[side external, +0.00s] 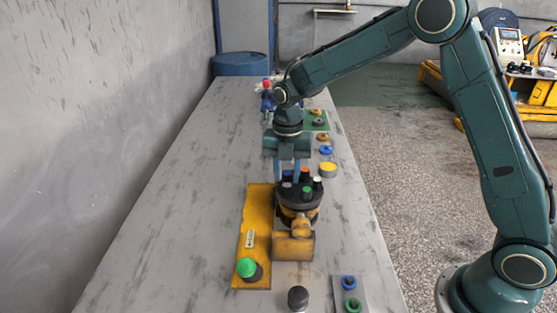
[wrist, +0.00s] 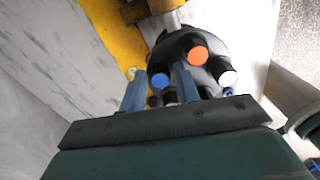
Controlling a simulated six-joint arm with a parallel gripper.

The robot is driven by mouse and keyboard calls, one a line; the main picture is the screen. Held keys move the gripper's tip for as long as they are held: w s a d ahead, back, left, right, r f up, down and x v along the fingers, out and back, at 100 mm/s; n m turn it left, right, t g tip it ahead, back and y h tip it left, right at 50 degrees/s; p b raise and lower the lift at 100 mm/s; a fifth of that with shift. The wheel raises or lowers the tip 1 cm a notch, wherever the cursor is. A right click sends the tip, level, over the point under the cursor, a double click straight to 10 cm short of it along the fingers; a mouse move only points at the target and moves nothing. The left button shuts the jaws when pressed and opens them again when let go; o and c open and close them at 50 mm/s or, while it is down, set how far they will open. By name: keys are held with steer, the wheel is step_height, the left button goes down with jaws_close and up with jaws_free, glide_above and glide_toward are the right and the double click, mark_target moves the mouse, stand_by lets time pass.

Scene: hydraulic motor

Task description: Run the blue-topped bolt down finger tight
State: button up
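The motor (side external: 299,207) is a dark round housing on an orange-yellow mount, with several upright bolts around its top. In the wrist view, the blue-topped bolt (wrist: 160,81) stands between the fingers of my gripper (wrist: 161,72), with a visible gap on each side. The orange-topped bolt (wrist: 197,56) and white-topped bolt (wrist: 228,77) stand to its right. In the side view, my gripper (side external: 289,178) points down at the motor's far side, and the blue top cannot be made out. The green-topped bolt (side external: 307,190) is at the near side. The bolt's seating depth cannot be told.
A yellow plate (side external: 257,215) lies left of the motor, with a green button (side external: 247,267) at its near end. A black-topped part (side external: 298,298) and a grey plate with rings (side external: 350,301) are in front. Rings and a yellow-topped part (side external: 328,168) lie behind right. The table's left side is clear.

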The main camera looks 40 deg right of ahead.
steer(key=c, duration=0.5)
steer(key=shift+m, duration=2.1)
steer(key=shift+m, duration=2)
